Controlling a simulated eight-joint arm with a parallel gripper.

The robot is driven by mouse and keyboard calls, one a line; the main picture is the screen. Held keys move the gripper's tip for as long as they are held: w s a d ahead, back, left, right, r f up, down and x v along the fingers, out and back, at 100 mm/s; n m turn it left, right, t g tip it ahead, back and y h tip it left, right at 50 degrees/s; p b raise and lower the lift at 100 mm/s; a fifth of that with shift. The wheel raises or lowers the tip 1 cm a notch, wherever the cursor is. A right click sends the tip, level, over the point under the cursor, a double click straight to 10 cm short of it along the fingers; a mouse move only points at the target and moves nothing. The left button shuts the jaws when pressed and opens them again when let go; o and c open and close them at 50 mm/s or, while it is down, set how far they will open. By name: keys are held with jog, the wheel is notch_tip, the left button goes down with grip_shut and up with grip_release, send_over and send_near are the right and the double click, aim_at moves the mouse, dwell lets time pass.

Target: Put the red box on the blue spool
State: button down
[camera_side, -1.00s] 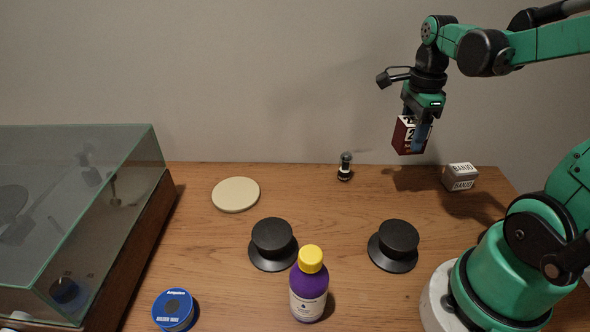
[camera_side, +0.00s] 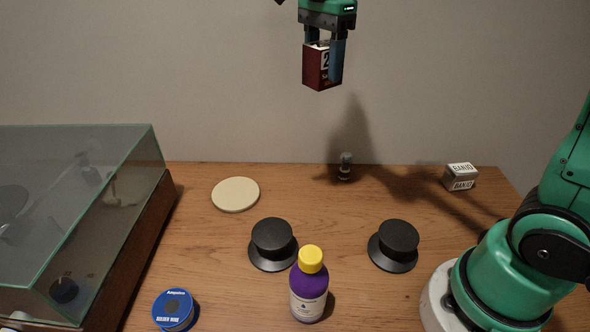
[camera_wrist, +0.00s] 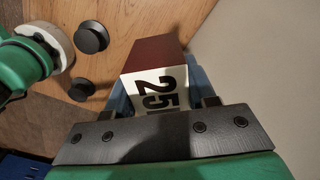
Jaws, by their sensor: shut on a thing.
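The red box (camera_side: 315,69), dark red with a white printed end, hangs in my gripper (camera_side: 323,62) high above the back of the table in the side view. My gripper is shut on it, a blue finger on each side. In the wrist view the box (camera_wrist: 155,55) sits between the fingers, its white end marked "25" towards the camera. The blue spool (camera_side: 174,308) lies flat at the front left of the table, well below and to the left of the box.
A glass-topped case (camera_side: 75,200) fills the left, close to the spool. Two black knobbed pieces (camera_side: 272,243) (camera_side: 398,244) and a purple bottle with a yellow cap (camera_side: 309,285) stand mid-table. A cream disc (camera_side: 236,194), a small dark figure (camera_side: 345,167) and a grey box (camera_side: 461,177) are behind.

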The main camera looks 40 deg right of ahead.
jog(key=w+a+n, duration=0.2)
jog(key=a+n, duration=0.3)
jog(key=a, duration=1.1)
jog(key=n, duration=0.5)
send_over(172, 306)
notch_tip(172, 306, down, 20)
jog(key=shift+r, duration=0.1)
jog(key=shift+c, duration=1.4)
grip_release()
